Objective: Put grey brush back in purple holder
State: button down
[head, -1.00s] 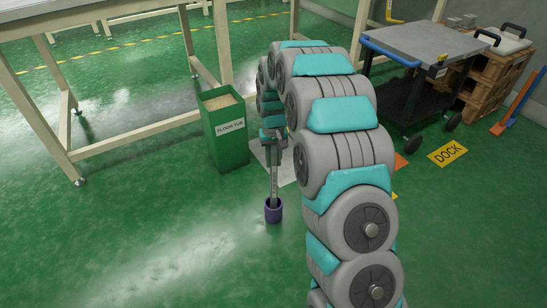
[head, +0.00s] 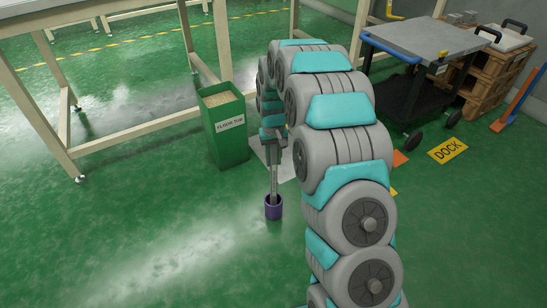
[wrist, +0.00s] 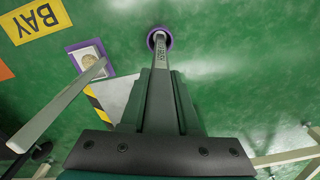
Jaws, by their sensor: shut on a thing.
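The purple holder (head: 273,208) stands upright on the green floor, below my gripper (head: 272,147). The grey brush (head: 274,180) hangs upright from my gripper, a thin grey shaft running down to the holder. Its lower end goes into the holder's mouth and is hidden there; I cannot tell how deep it sits. In the wrist view the fingers (wrist: 160,72) are shut on the lettered shaft (wrist: 160,50), which leads into the round purple holder rim (wrist: 160,33).
A green floor tub (head: 226,128) with grainy filling stands just left of my gripper. A pale mat (wrist: 115,98) with a striped edge and a purple-framed item (wrist: 71,50) lie nearby. A dark cart (head: 425,45) stands right. Floor left of the holder is clear.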

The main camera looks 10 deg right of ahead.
jog(key=c, duration=0.6)
grip_release()
jog(key=shift+o, duration=0.2)
jog(key=shift+r, duration=0.1)
jog(key=shift+r+p, duration=1.1)
jog(key=shift+r, duration=2.75)
